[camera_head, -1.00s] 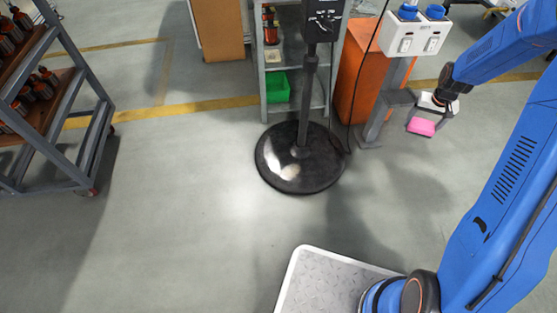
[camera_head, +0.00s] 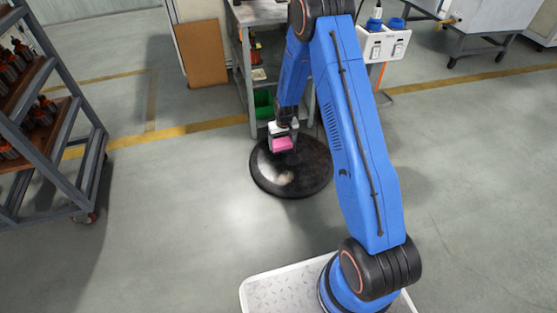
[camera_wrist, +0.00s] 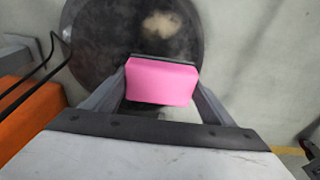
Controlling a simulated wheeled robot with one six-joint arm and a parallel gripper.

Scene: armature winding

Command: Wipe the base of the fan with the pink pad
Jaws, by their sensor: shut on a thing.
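The pink pad (camera_head: 282,144) is held in my gripper (camera_head: 283,138), whose two fingers close on its sides in the wrist view (camera_wrist: 160,82). The fan's base (camera_head: 305,179) is a round black disc on the floor with pale, dusty patches on its top. It also shows in the wrist view (camera_wrist: 95,45), behind the pad. My gripper and the pad are over the back left part of the disc; they look to be above it, though the exact gap is hard to tell. The fan's pole and control box are hidden behind my arm in the head view.
A grey shelf with a green bin (camera_head: 263,103) stands behind the base. A white socket box (camera_head: 384,43) is at the back right. The floor left of the base is clear.

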